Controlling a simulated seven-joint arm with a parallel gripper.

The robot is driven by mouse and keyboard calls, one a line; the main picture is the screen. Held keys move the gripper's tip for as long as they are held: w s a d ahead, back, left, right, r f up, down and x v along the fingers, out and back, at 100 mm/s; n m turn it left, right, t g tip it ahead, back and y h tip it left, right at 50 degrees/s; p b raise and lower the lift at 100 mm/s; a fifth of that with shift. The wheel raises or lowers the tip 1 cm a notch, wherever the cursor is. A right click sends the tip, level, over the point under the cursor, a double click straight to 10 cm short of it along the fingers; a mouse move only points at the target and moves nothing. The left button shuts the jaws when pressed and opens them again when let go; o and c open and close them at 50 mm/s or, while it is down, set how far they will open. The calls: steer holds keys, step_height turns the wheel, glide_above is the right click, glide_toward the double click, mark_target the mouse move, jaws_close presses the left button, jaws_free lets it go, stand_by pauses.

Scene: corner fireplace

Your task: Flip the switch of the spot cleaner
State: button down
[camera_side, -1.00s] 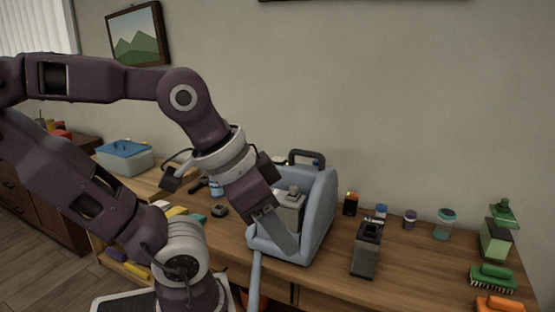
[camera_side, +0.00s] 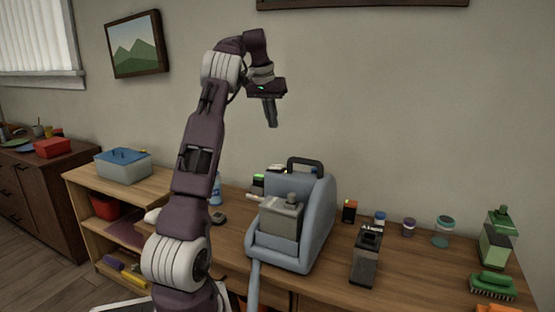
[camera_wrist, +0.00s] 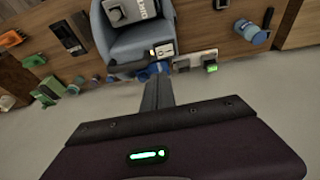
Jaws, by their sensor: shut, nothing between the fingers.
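The spot cleaner (camera_side: 318,215) is a blue-grey machine with a black handle and a grey tank, upright on the wooden table. It also shows at the top of the wrist view (camera_wrist: 140,42). There, a small pale panel with a dark part (camera_wrist: 163,50) sits at its edge; I cannot tell whether this is the switch or how it is set. My gripper (camera_side: 272,125) is shut and empty, pointing down, high above the spot cleaner and slightly left of its handle, touching nothing. Its closed fingers (camera_wrist: 159,82) show in the wrist view.
A dark grey device (camera_side: 366,255) stands to the right, with small jars (camera_side: 443,232) behind it. A green bottle (camera_side: 497,238) and green brush (camera_side: 492,284) are far right. The air around my gripper is clear.

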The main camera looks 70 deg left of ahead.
steer(key=shift+s+a+f, duration=0.15)
steer(key=shift+a, duration=0.2)
glide_toward(279, 166)
steer(key=x, duration=0.5)
steer(key=shift+f, duration=0.7)
